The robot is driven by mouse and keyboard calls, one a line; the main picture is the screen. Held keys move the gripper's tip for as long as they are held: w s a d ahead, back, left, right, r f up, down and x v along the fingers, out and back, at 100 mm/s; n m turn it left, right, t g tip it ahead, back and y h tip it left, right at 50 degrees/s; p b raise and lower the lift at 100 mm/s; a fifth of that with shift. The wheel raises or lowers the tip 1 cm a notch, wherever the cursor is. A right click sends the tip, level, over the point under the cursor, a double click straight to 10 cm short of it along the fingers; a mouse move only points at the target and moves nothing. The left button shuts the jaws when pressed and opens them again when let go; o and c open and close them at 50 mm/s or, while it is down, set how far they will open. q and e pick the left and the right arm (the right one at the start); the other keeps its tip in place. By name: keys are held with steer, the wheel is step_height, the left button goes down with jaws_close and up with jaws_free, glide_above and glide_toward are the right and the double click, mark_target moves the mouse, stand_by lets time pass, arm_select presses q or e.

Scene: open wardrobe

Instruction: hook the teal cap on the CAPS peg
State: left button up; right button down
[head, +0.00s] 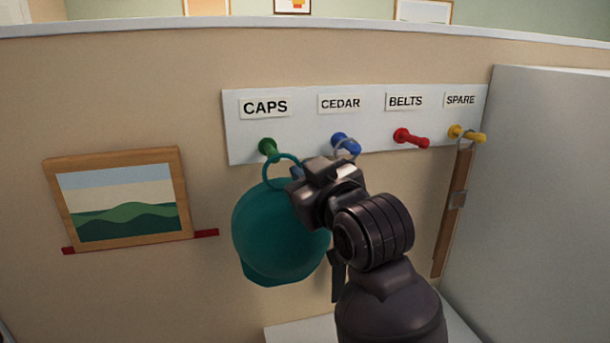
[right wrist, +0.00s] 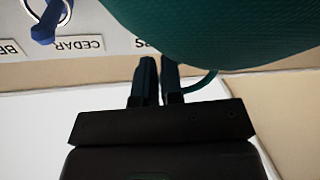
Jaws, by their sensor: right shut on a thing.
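The teal cap (head: 278,238) hangs below the CAPS label (head: 265,107) in the head view, with its ring-shaped loop (head: 270,168) at the top. The green CAPS peg (head: 267,147) sticks out of the white board just at the loop's upper left. I cannot tell whether the loop is around the peg or only in front of it. My right gripper (head: 298,177) is shut on the loop at its right side. In the right wrist view the fingers (right wrist: 158,70) are close together and the cap (right wrist: 225,30) fills the upper right. My left gripper is not in view.
The blue CEDAR peg (head: 345,142) with a metal ring is close beside my right gripper. The red BELTS peg (head: 411,138) is bare. A brown belt (head: 454,215) hangs from the yellow SPARE peg (head: 467,134). A framed picture (head: 120,152) is at left; a white panel (head: 550,200) stands at right.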

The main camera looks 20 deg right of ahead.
steer(key=shift+w, duration=0.1)
steer(key=shift+w, duration=0.35)
steer(key=shift+w+f, duration=0.3)
steer(key=shift+w, duration=1.5)
steer(key=shift+w+f, duration=0.25)
steer(key=shift+w, duration=1.5)
steer(key=shift+w+f, duration=0.3)
steer(key=shift+w, duration=1.5)
steer(key=c, duration=1.2)
jaws_free()
steer(key=shift+d, duration=0.15)
